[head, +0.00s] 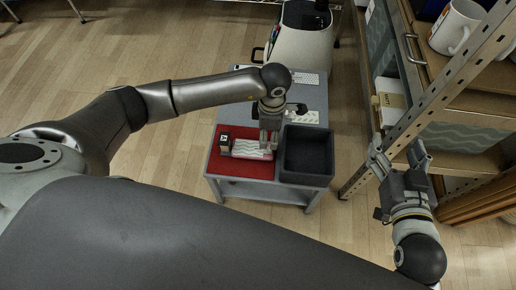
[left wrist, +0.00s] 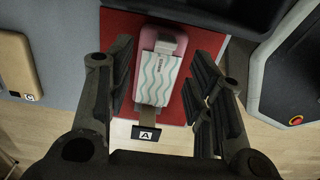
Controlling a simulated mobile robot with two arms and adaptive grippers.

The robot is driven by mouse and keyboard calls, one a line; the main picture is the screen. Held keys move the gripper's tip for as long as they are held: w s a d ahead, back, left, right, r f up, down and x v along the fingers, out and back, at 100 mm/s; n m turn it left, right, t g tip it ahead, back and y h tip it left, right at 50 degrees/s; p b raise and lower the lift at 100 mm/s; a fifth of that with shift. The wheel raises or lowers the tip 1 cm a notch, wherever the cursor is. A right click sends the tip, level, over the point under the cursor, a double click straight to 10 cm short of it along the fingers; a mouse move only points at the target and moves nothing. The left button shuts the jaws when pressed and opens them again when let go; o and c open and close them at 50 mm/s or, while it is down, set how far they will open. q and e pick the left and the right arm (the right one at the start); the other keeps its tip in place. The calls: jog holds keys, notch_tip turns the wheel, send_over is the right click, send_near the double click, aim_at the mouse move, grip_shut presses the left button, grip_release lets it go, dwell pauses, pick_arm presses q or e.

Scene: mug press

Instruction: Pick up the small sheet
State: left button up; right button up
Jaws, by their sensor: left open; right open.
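The small sheet (head: 247,148) is white with teal wavy lines. It lies over a red mat (head: 228,165) on the low grey table. In the left wrist view the sheet (left wrist: 157,80) lies on a pink piece (left wrist: 147,42), with a dark block marked A (left wrist: 146,134) at its near end. My left gripper (head: 269,145) is low over the right end of the sheet. Its open fingers stand on both sides of the sheet in the left wrist view; contact cannot be told. My right gripper (head: 397,155) is open and empty beside the shelf.
A dark empty tray (head: 307,153) stands right of the mat. A patterned sheet (head: 305,116) lies behind it. A white machine (head: 300,45) stands beyond the table. A metal shelf with a mug (head: 456,27) is at right.

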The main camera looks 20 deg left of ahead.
aim_at(253, 147)
pick_arm(q)
jog(key=shift+d+f, duration=0.1)
jog(key=shift+f, duration=0.75)
jog(key=f, duration=0.1)
jog(key=f+b, duration=0.1)
jog(key=f, duration=0.1)
jog(key=f+b, duration=0.1)
jog(key=shift+s+d+f, duration=0.15)
jog(key=shift+s+d, duration=0.1)
jog(key=shift+d, duration=0.1)
jog(key=shift+f, duration=0.2)
pick_arm(e)
notch_tip(253, 147, up, 10)
jog(key=a+t+y, duration=0.1)
jog(key=t+y, duration=0.1)
jog(key=t, duration=0.4)
jog(key=shift+w+a, duration=0.3)
pick_arm(q)
jog(key=shift+c, duration=0.5)
jog(key=c, duration=0.7)
jog(key=shift+r, duration=0.1)
pick_arm(e)
jog(key=shift+f, duration=0.1)
